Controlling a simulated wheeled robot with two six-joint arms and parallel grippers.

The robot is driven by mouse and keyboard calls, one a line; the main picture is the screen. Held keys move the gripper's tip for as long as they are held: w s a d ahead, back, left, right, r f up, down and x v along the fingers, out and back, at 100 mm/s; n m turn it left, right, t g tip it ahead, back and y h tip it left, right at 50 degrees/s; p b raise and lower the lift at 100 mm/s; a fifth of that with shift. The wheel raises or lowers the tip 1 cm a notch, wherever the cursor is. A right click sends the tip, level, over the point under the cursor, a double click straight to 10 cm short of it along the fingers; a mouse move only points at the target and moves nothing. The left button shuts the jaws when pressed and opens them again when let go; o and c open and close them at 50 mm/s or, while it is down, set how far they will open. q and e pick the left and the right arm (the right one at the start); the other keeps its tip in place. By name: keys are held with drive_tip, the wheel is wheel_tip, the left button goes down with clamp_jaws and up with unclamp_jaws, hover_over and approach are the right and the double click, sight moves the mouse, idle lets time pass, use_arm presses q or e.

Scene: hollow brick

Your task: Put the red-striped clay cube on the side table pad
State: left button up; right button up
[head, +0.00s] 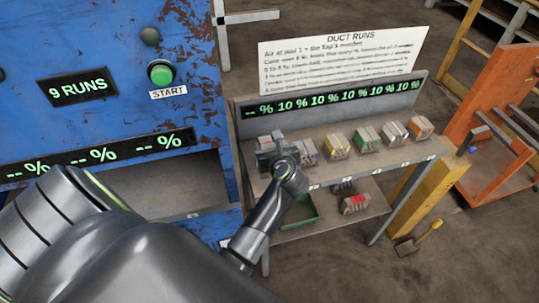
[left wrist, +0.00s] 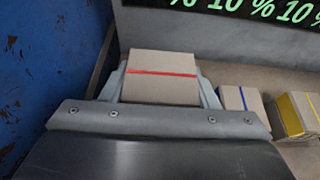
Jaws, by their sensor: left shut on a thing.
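The red-striped clay cube (left wrist: 160,77) is beige with one thin red line and sits between the fingers of my left gripper (left wrist: 160,90) in the left wrist view. In the head view my left gripper (head: 277,150) is at the left end of the side table's top (head: 400,152), below the display strip. The gripper is shut on the cube and mostly hides it there. Whether the cube touches the table top I cannot tell. I cannot make out a pad; the gripper covers that end of the table. My right gripper is not in view.
Several striped cubes stand in a row to the right, including a blue-striped one (left wrist: 240,108) and a yellow-striped one (left wrist: 298,114). A red-marked block (head: 355,203) and a green tray (head: 302,212) are on the lower shelf. A blue machine (head: 100,40) stands left.

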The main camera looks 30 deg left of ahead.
use_arm(q)
drive_tip(key=shift+w+a+f, duration=0.1)
drive_tip(key=shift+f, duration=0.65)
wheel_tip(320, 180, down, 4)
drive_tip(key=shift+r, duration=0.2)
drive_tip(key=shift+f, duration=0.15)
drive_tip(key=o, duration=1)
